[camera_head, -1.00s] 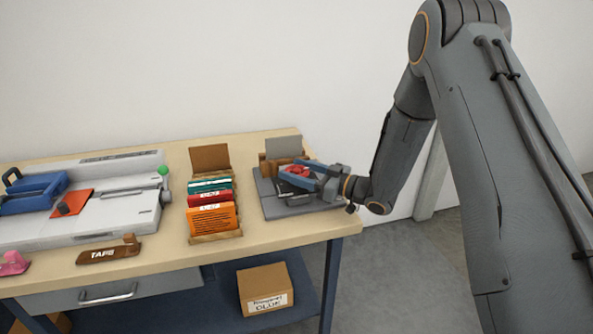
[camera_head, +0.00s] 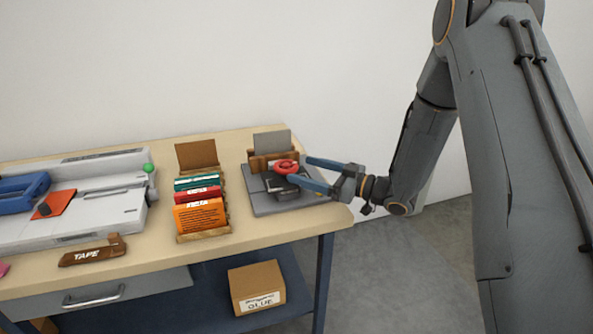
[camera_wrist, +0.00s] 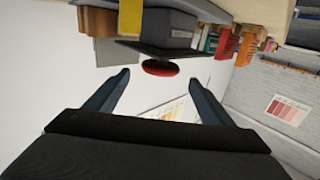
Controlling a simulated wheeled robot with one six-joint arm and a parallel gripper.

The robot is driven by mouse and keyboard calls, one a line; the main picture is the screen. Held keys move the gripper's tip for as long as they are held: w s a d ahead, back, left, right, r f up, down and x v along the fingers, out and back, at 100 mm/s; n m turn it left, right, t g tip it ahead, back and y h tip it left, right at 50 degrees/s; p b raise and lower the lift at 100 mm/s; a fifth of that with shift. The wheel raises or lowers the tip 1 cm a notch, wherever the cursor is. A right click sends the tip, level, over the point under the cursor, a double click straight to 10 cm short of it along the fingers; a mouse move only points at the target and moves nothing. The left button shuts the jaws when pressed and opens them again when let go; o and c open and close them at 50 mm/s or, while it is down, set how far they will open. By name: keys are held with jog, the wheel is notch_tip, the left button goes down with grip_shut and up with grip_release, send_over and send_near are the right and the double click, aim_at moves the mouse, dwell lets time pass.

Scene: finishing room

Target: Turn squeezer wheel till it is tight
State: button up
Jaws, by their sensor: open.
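The squeezer (camera_head: 283,201) stands at the right end of the workbench, a grey base with a dark block. Its red wheel (camera_head: 286,167) sits on top of the block; in the wrist view the red wheel (camera_wrist: 160,68) shows ahead, between and beyond the fingertips. My gripper (camera_head: 308,174) reaches in from the right with its two blue fingers spread apart. The fingertips are close to the wheel's right side, with nothing held between them. In the wrist view my gripper (camera_wrist: 160,88) is open and empty, and the wheel appears clear of both fingers.
A holder with coloured packets (camera_head: 198,205) stands left of the squeezer. Farther left are a white cutting machine (camera_head: 110,212) and a wooden tape dispenser (camera_head: 93,252). A cardboard box (camera_head: 257,288) sits on the lower shelf. A wall stands behind the bench.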

aim_at(297, 167)
jog(key=shift+s+d, duration=0.15)
jog(key=shift+d, duration=0.1)
jog(key=shift+n+g+y, duration=0.4)
jog(key=shift+n+g, duration=0.1)
jog(key=shift+g, duration=0.2)
jog(key=p+x, duration=0.1)
jog(key=x, duration=0.3)
jog(key=shift+w, duration=0.25)
jog(key=p+x, duration=0.1)
jog(key=x, duration=0.6)
jog(key=shift+w+a+p, duration=0.15)
jog(key=shift+w+p, duration=0.05)
jog(key=shift+p, duration=0.2)
jog(key=c, duration=1)
jog(key=shift+c, duration=0.2)
